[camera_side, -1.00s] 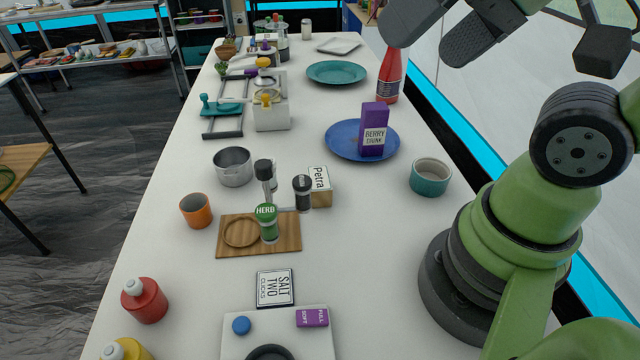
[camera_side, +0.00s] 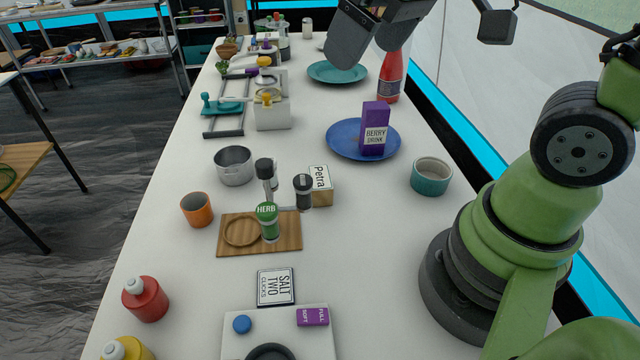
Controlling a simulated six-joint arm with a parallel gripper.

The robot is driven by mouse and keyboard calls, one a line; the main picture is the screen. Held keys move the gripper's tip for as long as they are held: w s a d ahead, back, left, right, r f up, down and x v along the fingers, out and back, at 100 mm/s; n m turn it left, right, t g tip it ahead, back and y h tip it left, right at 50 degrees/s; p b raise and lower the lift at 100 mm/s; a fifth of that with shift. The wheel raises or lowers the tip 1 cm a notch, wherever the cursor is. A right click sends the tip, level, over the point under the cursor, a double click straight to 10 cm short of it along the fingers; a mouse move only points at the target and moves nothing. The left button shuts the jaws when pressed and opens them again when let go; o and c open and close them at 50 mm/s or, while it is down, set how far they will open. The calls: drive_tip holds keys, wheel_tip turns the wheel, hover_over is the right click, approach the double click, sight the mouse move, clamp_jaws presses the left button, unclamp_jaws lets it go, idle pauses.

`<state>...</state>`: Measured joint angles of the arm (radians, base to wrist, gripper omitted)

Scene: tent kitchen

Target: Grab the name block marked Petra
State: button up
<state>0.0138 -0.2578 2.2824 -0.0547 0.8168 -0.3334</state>
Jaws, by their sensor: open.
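The name block marked Petra (camera_side: 320,179) stands on the white table, with a white label on its face and a tan wooden side. My gripper (camera_side: 362,48) is at the top of the view, high above the table's far part and well away from the block. Its dark fingers are apart and nothing shows between them. The upper part of the gripper is cut off by the frame edge.
A green HERB shaker (camera_side: 268,221) stands on a wooden board (camera_side: 285,239). A metal pot (camera_side: 234,166) is left of the block. A blue plate (camera_side: 340,142) bears a purple berry drink carton (camera_side: 375,128). A teal bowl (camera_side: 431,176) stands right, with clear table between it and the block.

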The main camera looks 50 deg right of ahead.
drive_tip(key=w+d+f+n+g+h, duration=0.1)
drive_tip(key=w+d+f+n+g, duration=0.15)
drive_tip(key=w+f+n, duration=0.65)
drive_tip(key=g, duration=0.2)
hover_over(322, 176)
drive_tip(key=w, duration=0.1)
drive_tip(key=f, duration=0.9)
drive_tip(key=shift+a+f, duration=0.2)
drive_tip(key=shift+f, duration=0.05)
wheel_tip(322, 176, down, 4)
drive_tip(key=shift+s+f, duration=0.1)
drive_tip(key=shift+f, duration=0.15)
drive_tip(key=f, duration=0.5)
drive_tip(key=shift+s+d+f, duration=0.15)
drive_tip(key=shift+s+f, duration=0.25)
drive_tip(key=c, duration=0.9)
